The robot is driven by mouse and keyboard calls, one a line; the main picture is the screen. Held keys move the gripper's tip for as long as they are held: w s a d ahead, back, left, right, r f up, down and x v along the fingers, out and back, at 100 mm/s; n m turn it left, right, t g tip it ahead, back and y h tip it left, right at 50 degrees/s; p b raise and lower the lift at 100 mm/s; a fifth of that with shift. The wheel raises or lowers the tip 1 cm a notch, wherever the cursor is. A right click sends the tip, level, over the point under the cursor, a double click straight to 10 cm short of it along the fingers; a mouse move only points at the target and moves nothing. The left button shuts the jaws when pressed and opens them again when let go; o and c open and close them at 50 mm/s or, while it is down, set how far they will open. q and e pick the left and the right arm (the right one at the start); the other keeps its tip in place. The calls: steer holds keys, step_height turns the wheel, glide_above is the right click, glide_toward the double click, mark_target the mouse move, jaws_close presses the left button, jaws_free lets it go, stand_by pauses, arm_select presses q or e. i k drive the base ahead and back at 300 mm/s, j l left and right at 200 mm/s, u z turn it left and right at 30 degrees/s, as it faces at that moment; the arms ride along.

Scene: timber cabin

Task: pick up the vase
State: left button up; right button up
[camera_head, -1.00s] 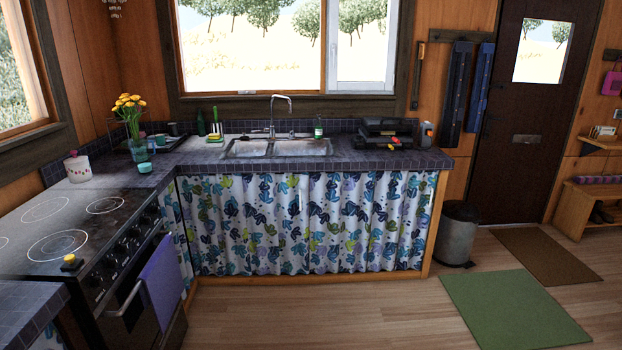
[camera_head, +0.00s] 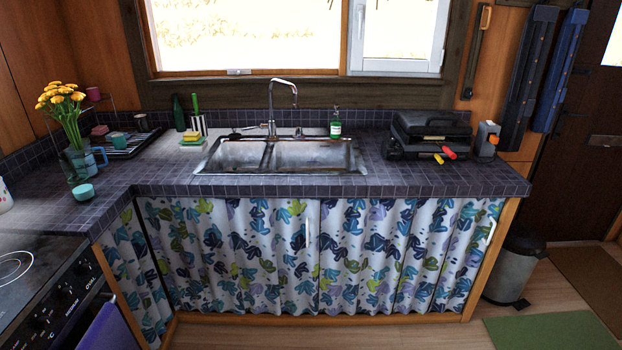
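The vase (camera_head: 76,163) is a clear glass one with yellow flowers (camera_head: 62,104) in it. It stands upright on the dark tiled counter (camera_head: 130,187) in the left corner, left of the sink. A teal cup (camera_head: 84,191) sits just in front of it and a blue mug (camera_head: 97,157) is close beside it on the right. Neither of my grippers shows in the head view.
The sink (camera_head: 280,156) with its tall faucet is in the middle of the counter. A dish tray (camera_head: 128,147) is behind the vase. The stove (camera_head: 40,285) is at front left. A black toolbox (camera_head: 428,138) is at right. Floor in front is clear.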

mark_target(73, 165)
steer(key=i+u, duration=0.1)
steer(key=u, duration=1.3)
steer(key=i+l, duration=0.15)
steer(key=i, duration=0.3)
steer(key=i+l, duration=0.15)
steer(key=i, duration=0.35)
steer(key=i+l, duration=0.1)
steer(key=i, duration=0.35)
steer(key=i+l, duration=0.15)
steer(key=i, duration=0.35)
steer(key=i+l+u, duration=0.1)
steer(key=i, duration=0.35)
